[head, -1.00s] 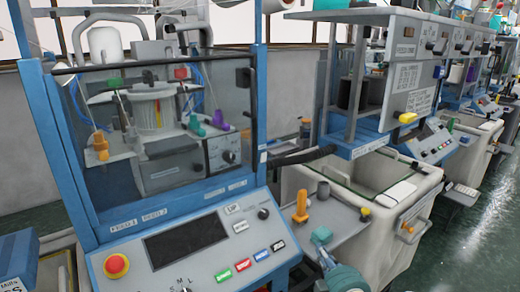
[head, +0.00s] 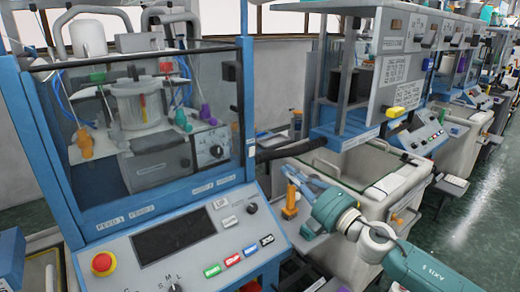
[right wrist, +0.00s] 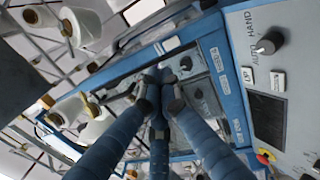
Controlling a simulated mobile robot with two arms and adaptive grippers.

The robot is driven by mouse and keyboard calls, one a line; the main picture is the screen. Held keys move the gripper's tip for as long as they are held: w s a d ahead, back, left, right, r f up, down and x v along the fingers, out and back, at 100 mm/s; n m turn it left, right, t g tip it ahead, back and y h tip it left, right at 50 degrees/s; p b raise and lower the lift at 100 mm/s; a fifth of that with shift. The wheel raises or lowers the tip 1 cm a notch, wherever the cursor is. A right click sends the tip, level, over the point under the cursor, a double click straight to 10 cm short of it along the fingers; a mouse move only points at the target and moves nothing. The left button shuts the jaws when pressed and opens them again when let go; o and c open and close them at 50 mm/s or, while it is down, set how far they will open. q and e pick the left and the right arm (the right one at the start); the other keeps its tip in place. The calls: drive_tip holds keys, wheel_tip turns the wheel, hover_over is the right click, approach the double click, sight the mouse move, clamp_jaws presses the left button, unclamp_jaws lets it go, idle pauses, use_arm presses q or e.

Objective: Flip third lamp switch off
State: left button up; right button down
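Dark switches stick out of the white upright panels along the row of machines, one on the nearest panel (head: 396,26) and others behind it. Their lamp labels are too small to read, so I cannot tell which is the third or how it is set. My right gripper (head: 291,176) is near the nearest machine's right side, below those panels and apart from them. In the right wrist view its blue fingers (right wrist: 160,80) converge with tips together, with nothing visible between them. My left gripper is not in view.
The nearest control panel (head: 112,284) carries a red button (head: 103,263), coloured keys and an AUTO/HAND knob (right wrist: 268,43). A clear guard (head: 215,100) stands above it. An orange peg (head: 290,202) stands close to my right gripper. A pale bin (head: 400,205) is behind my arm.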

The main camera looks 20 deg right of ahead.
drive_tip(key=p, duration=0.3)
approach(252, 142)
drive_tip(key=x, duration=0.4)
drive_tip(key=shift+w+a, duration=0.15)
drive_tip(key=shift+w, duration=0.1)
drive_tip(key=shift+w+a, duration=0.15)
drive_tip(key=shift+w, duration=0.4)
drive_tip(key=shift+w+a+r+p, duration=0.1)
drive_tip(key=shift+w+r+p, duration=0.1)
drive_tip(key=shift+p, duration=0.15)
